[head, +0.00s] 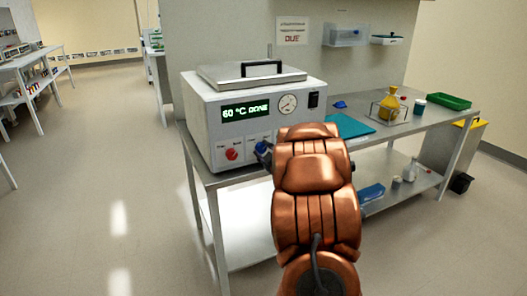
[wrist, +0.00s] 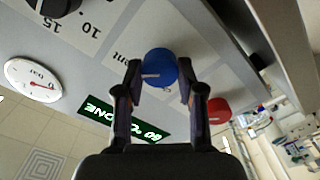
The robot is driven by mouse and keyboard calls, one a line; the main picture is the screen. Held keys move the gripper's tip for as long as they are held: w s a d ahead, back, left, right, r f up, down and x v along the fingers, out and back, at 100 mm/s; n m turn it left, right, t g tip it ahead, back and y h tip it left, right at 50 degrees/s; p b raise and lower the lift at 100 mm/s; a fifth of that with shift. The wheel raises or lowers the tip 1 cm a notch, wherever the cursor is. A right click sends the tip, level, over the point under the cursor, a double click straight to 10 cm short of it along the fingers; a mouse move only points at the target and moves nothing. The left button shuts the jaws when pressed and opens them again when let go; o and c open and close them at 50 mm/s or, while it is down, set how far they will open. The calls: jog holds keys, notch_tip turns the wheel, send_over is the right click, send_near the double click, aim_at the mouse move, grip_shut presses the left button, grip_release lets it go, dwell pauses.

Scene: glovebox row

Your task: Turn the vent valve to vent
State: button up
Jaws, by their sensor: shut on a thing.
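The vent valve appears to be the round blue knob (wrist: 160,66) on the front panel of a white oven-like box (head: 203,125). In the wrist view a pale pointer line shows on the knob's left part. A label beside it is partly hidden, so I cannot read the pointer's setting for sure. My gripper (wrist: 161,78) is shut on the blue knob, one finger on each side. In the head view my gripper (head: 263,152) is at the panel's lower right, mostly hidden by my copper-coloured arm.
A red knob (head: 232,154) sits left of my gripper on the panel; it also shows in the wrist view (wrist: 218,110). A green display (head: 246,112) reads "60 °C DONE", beside a round gauge (head: 288,104).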

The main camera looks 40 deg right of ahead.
jog(key=o, duration=1.1)
jog(key=shift+o, duration=0.2)
jog(key=shift+s, duration=0.1)
jog(key=v, duration=0.7)
jog(key=shift+s, duration=0.2)
jog(key=shift+f, duration=0.1)
